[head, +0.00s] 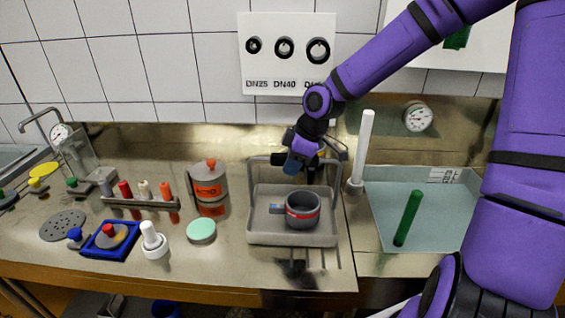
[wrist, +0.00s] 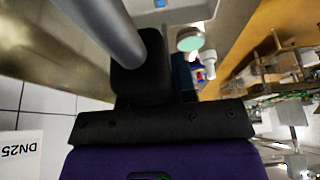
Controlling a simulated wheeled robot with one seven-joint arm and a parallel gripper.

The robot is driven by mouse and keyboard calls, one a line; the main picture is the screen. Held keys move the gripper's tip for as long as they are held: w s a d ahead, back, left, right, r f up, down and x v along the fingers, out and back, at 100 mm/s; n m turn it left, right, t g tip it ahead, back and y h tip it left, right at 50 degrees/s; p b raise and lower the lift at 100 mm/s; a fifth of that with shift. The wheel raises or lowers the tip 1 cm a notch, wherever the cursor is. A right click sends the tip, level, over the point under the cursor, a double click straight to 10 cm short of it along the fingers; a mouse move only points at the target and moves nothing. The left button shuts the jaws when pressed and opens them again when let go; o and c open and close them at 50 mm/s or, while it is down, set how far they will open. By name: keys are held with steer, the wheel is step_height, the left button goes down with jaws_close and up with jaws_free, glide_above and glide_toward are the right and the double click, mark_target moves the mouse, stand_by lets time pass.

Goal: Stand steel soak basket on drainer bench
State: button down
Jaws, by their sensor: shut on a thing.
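The steel soak basket (head: 262,236) is a shallow grey tray with a tall hoop handle, at the middle of the bench in the head view. A grey mould with a red band and a blue tab (head: 303,212) sits inside it. My gripper (head: 311,171) is shut on the handle at the basket's back. In the wrist view my dark fingers (wrist: 142,72) close around the grey handle bar (wrist: 107,28). The drainer bench (head: 335,283) is bare steel with slots showing in front of the basket. I cannot tell whether the basket's base touches it.
A sink basin (head: 440,228) with a green rod (head: 408,217) lies to the right. A white upright rod (head: 362,150) stands close to the basket's right.

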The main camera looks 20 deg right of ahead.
stand_by(0.3)
steer(key=c, duration=0.9)
jaws_free()
steer(key=shift+f, duration=0.1)
